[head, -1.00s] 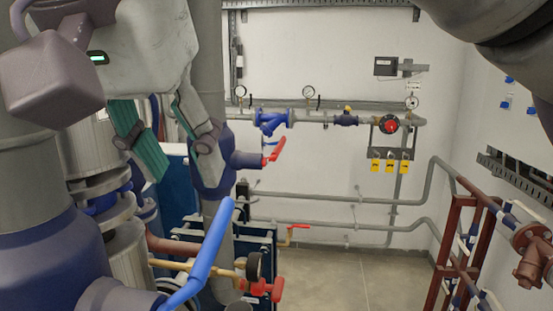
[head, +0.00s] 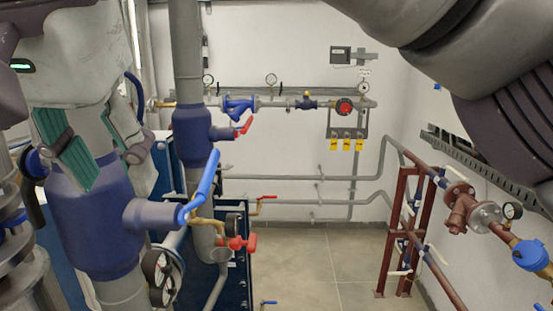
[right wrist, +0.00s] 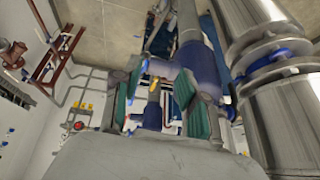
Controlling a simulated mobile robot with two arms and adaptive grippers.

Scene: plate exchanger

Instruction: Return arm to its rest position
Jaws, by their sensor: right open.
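My right gripper (head: 98,150) is at the upper left of the head view, its two green-padded fingers spread and pointing down. It is open, and nothing shows held between the fingers. Behind it stands a thick pipe with a dark blue valve body (head: 97,225) and a bright blue lever (head: 204,187). In the right wrist view my gripper (right wrist: 158,108) also shows open, with blue valve bodies beyond the fingers. I cannot tell the exact gap to the pipe. My left gripper is not in view.
A smaller blue valve (head: 192,136) with a red handle (head: 244,126) stands further back. A brown pipe rack (head: 405,235) is at right. Gauges and pipes line the back wall. The grey floor (head: 300,265) in the middle is clear. Part of my arm crosses the upper right.

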